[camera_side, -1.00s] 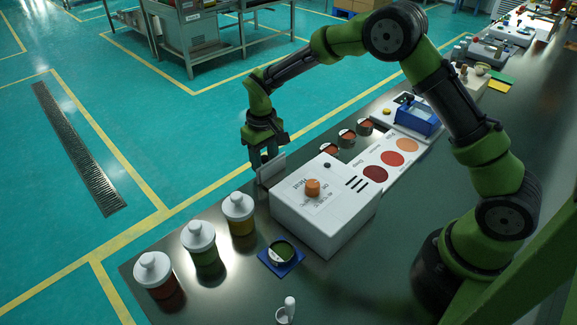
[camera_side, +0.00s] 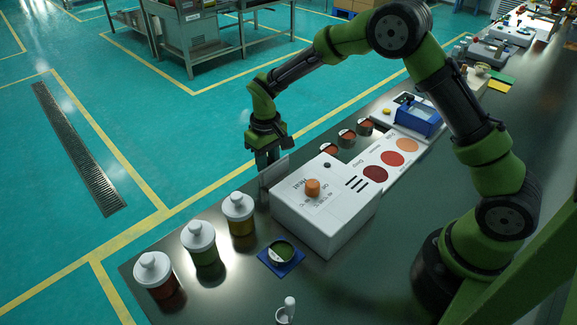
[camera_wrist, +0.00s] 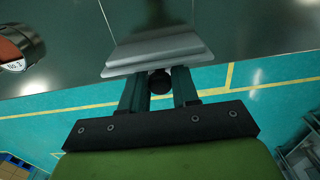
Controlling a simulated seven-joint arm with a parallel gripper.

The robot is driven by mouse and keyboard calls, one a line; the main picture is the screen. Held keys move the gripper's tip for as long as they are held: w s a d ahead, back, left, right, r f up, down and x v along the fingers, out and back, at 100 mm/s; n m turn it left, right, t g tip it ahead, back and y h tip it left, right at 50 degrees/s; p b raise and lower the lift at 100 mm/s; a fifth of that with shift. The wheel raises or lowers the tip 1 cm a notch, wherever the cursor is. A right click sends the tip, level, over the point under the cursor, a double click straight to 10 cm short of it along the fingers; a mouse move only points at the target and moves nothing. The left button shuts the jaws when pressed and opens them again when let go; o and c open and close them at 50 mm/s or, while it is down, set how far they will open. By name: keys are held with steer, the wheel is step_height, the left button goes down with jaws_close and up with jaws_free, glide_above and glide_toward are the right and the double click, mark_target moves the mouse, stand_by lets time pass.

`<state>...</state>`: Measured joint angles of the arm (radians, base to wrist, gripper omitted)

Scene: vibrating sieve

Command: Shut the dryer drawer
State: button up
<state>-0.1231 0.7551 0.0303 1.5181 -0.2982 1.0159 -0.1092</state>
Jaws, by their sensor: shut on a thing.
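The dryer is a white box (camera_side: 325,212) with an orange knob (camera_side: 313,187) on top, standing on the dark bench. Its drawer front is a thin pale upright panel (camera_side: 275,171) at the far-left side of the box; how far it stands out is hard to tell. The panel's edge also shows in the wrist view (camera_wrist: 158,54). My gripper (camera_side: 267,158) is on the outer side of this panel. In the wrist view my gripper's two fingers (camera_wrist: 160,88) are on either side of a dark round handle (camera_wrist: 160,81), shut on it. The drawer's inside is not clearly visible.
Several white-lidded jars (camera_side: 201,242) stand left of the dryer. A blue-based dish (camera_side: 281,254) sits in front of it. Small red-filled cups (camera_side: 347,138) and a board with coloured discs (camera_side: 392,159) lie behind. Beyond the bench edge is open floor.

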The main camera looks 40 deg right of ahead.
mark_target(287, 174)
steer(key=shift+s, duration=3.85)
steer(key=o, duration=0.7)
steer(key=shift+r, duration=4)
